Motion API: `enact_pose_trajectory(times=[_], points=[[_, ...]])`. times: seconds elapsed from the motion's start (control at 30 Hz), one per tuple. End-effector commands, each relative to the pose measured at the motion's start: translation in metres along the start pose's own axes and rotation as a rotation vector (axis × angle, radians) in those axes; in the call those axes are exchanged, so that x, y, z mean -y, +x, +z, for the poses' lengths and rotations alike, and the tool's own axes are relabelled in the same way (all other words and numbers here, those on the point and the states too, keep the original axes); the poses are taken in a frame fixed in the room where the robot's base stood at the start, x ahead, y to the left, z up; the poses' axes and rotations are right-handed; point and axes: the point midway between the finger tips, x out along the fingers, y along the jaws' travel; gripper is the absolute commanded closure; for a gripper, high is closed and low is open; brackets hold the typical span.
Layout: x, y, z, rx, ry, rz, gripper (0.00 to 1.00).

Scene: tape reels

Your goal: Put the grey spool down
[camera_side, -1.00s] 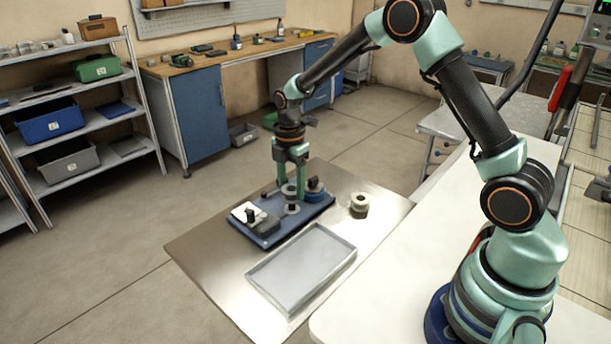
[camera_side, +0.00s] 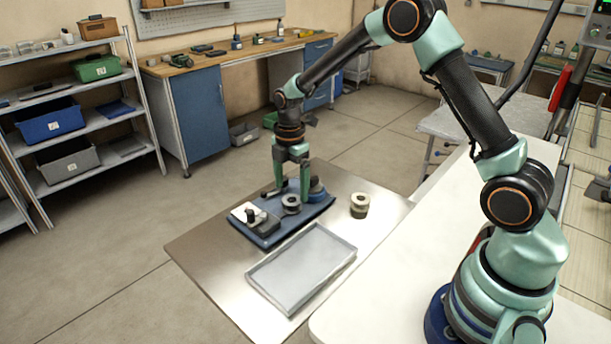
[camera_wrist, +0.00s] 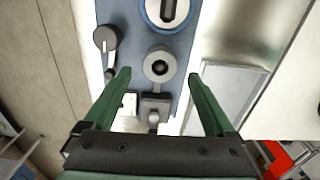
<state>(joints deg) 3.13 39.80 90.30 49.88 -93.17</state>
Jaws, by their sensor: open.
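The grey spool (camera_side: 291,203) rests low on the blue base (camera_side: 268,240), upright, at its middle. In the wrist view the grey spool (camera_wrist: 150,66) shows from above with a dark centre, seemingly around a post. My gripper (camera_side: 291,193) is directly above the spool, pointing down. In the wrist view my gripper (camera_wrist: 159,76) is open, with one finger on each side of the spool and visible gaps between.
A grey block with a knob (camera_side: 265,226) sits at the base's front. A dark crank (camera_wrist: 106,38) lies beside the spool. A pale beige spool (camera_side: 359,206) stands apart at right. An empty grey tray (camera_side: 266,292) lies in front. The metal tabletop (camera_side: 205,248) is clear at left.

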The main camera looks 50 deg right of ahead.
Motion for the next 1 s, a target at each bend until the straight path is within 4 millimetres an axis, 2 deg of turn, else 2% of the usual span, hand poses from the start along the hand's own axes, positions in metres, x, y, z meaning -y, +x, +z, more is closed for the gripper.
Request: enact_pose_trajectory(times=[0.3, 0.5, 0.77, 0.87, 1.0], points=[[-0.001, -0.065, 0.000, 0.000, 0.000, 0.006, 0.10], [-0.001, -0.101, 0.000, 0.000, 0.000, 0.005, 0.10], [0.001, -0.123, 0.000, 0.000, 0.013, 0.007, 0.10], [0.008, -0.136, -0.002, 0.000, 0.079, 0.029, 0.10], [0.031, -0.162, -0.006, -0.009, 0.281, 0.096, 0.10]])
